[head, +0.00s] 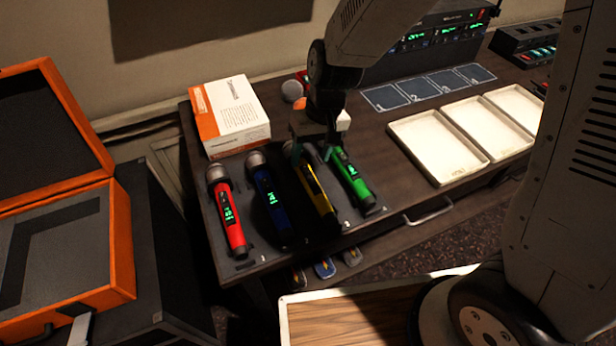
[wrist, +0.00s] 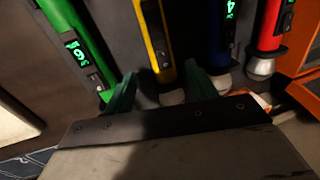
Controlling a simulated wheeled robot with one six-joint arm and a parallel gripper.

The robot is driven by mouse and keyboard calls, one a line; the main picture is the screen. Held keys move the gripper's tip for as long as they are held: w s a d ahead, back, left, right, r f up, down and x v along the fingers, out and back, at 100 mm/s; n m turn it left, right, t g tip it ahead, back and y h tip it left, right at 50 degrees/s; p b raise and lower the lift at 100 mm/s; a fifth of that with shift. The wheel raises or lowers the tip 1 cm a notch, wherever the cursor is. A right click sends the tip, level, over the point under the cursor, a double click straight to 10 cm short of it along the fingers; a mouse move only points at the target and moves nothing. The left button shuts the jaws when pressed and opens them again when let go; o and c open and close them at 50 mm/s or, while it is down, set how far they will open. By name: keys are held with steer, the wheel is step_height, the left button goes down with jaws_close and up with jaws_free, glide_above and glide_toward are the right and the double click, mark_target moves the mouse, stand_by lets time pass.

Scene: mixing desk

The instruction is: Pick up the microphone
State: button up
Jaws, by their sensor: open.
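Several handheld microphones lie in a row on the desk: red (head: 230,213), blue (head: 270,198), yellow (head: 318,198) and green (head: 350,180), with lit green displays. My gripper (head: 312,152) is open over the head end of the yellow one. In the wrist view, the two green fingers of my gripper (wrist: 160,72) appear on either side of the yellow microphone (wrist: 153,40). The green microphone (wrist: 75,45) is to the left there, the blue (wrist: 221,45) and red (wrist: 268,35) to the right. I cannot tell whether the fingers touch anything.
A white and orange box (head: 230,115) stands behind the red and blue microphones. A round grey microphone head (head: 292,91) shows behind my gripper. White trays (head: 437,147) and blue numbered pads (head: 430,88) lie to the right. An open orange case (head: 85,300) is at the left.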

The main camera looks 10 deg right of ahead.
mark_target(306, 166)
steer(key=f, duration=0.2)
steer(key=a+f, duration=0.1)
steer(key=f, duration=0.1)
steer(key=shift+s+a+f, duration=0.1)
steer(key=shift+f, duration=0.2)
jaws_close()
steer(key=shift+r, duration=0.15)
